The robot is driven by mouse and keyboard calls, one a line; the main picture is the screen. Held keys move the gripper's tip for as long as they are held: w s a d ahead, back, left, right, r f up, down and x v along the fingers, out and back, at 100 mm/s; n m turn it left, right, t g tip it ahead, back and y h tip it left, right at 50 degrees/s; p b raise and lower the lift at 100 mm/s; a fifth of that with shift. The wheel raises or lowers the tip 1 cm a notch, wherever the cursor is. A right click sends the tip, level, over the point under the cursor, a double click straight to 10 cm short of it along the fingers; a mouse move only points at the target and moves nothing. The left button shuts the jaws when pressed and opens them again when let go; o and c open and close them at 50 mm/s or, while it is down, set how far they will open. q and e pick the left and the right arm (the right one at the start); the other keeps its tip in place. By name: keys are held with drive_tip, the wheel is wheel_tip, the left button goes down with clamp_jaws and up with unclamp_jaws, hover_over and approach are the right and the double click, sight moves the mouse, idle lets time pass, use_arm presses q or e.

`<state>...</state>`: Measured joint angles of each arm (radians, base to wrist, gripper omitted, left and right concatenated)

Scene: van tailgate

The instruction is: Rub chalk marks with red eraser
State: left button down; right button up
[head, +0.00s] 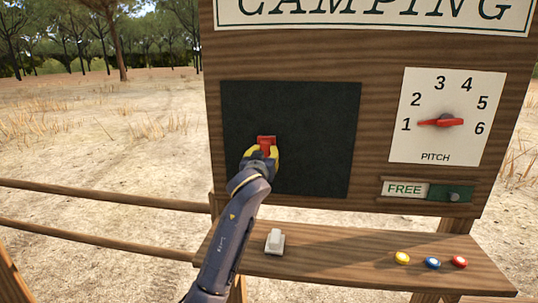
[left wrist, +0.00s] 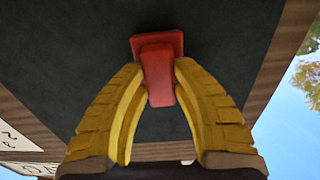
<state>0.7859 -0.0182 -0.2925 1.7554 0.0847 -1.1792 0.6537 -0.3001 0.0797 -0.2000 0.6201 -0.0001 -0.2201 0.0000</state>
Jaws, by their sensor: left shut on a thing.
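The red eraser (head: 266,141) is at the dark chalkboard (head: 315,115), on the board's left half. It also shows in the left wrist view (left wrist: 158,78), with its wide pad at the board's face and its handle towards me. My left gripper (head: 262,153) is shut on the eraser's handle, and its yellow fingers (left wrist: 160,85) stand on either side of it. I cannot tell whether the pad touches the board. I see no clear chalk marks on the visible board; the part behind the gripper and eraser is hidden. My right gripper is not in view.
A wooden shelf (head: 350,264) below the board holds a white block-like object (head: 275,241) and yellow (head: 402,258), blue (head: 432,263) and red (head: 459,262) discs. A pitch dial (head: 440,122) and FREE slider (head: 428,190) are at right. Fence rails (head: 100,196) run left.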

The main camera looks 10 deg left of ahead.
use_arm(q)
drive_tip(key=shift+a, duration=1)
drive_tip(key=shift+d, duration=0.2)
drive_tip(key=shift+s+d, duration=0.1)
drive_tip(key=shift+d, duration=3.2)
drive_tip(key=shift+d, duration=0.1)
